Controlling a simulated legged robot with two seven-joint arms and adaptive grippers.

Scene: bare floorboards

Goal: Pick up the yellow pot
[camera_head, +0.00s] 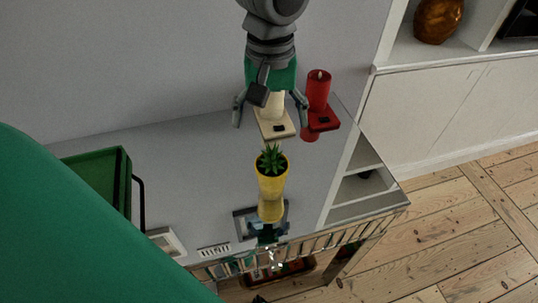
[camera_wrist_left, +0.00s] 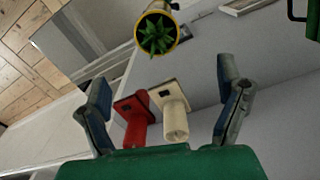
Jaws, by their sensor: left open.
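The yellow pot (camera_head: 271,187) holds a spiky green plant and stands upright on a glossy grey top. A yellow shape just below it in the head view looks like its reflection. The pot also shows at the top of the left wrist view (camera_wrist_left: 143,37), seen from above, beyond the fingertips. My left gripper (camera_head: 270,112) is open, its fingers spread, above and behind the pot in the head view and apart from it. A cream holder with a pale candle (camera_head: 284,131) shows between the fingers, also in the wrist view (camera_wrist_left: 175,124). My right gripper is out of view.
A red candle on a red holder (camera_head: 318,90) stands close to the left gripper's right finger. A green box with a dark handle (camera_head: 95,175) is at the left. Small frames (camera_head: 168,242) lie near the front edge. A white cabinet (camera_head: 450,105) stands at the right.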

